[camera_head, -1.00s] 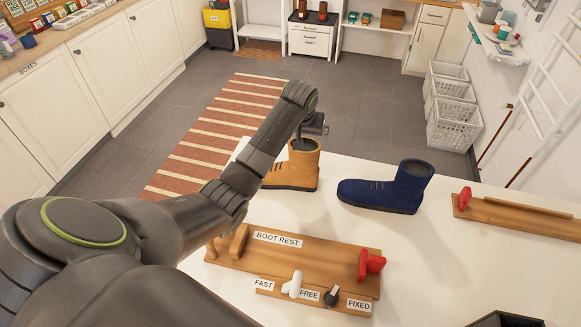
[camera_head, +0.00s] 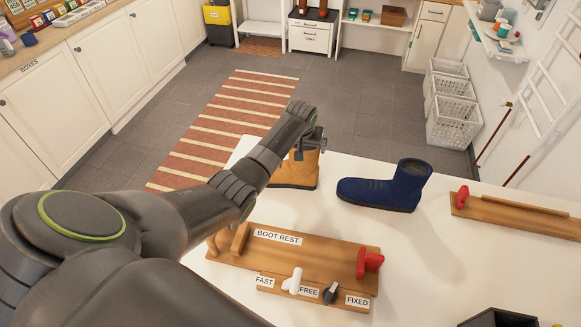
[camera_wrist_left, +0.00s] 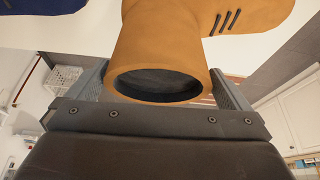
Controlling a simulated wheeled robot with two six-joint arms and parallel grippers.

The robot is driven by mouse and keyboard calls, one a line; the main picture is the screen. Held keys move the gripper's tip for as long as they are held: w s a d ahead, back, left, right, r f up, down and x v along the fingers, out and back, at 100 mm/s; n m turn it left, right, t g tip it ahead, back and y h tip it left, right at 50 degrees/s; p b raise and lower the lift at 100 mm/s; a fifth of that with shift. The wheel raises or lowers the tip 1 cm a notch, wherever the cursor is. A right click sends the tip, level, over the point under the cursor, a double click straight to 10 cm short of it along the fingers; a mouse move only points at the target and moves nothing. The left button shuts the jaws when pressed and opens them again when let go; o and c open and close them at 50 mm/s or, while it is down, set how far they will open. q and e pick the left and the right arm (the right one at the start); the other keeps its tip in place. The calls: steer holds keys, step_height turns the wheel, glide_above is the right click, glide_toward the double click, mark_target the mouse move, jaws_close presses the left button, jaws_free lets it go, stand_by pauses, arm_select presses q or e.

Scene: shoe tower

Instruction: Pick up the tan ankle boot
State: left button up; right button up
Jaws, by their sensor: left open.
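The tan ankle boot (camera_head: 296,174) stands upright on the white table, its shaft partly hidden behind my left wrist and gripper. My left gripper (camera_head: 308,148) is at the top of the shaft. In the left wrist view the boot's shaft (camera_wrist_left: 160,58) and dark opening lie between my two open fingers, one on each side. The left finger is close to the shaft; I cannot tell whether either finger touches it. My right gripper is not in view.
A navy boot (camera_head: 385,188) stands just right of the tan boot. In front is a wooden boot rest (camera_head: 300,258) with a red clamp (camera_head: 369,262) and a white lever (camera_head: 293,281). Another wooden board (camera_head: 515,219) lies at the right. The table between them is clear.

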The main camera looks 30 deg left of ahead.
arm_select(q)
steer(key=c, duration=1.4)
steer(key=shift+w, duration=0.1)
steer(key=shift+c, duration=0.3)
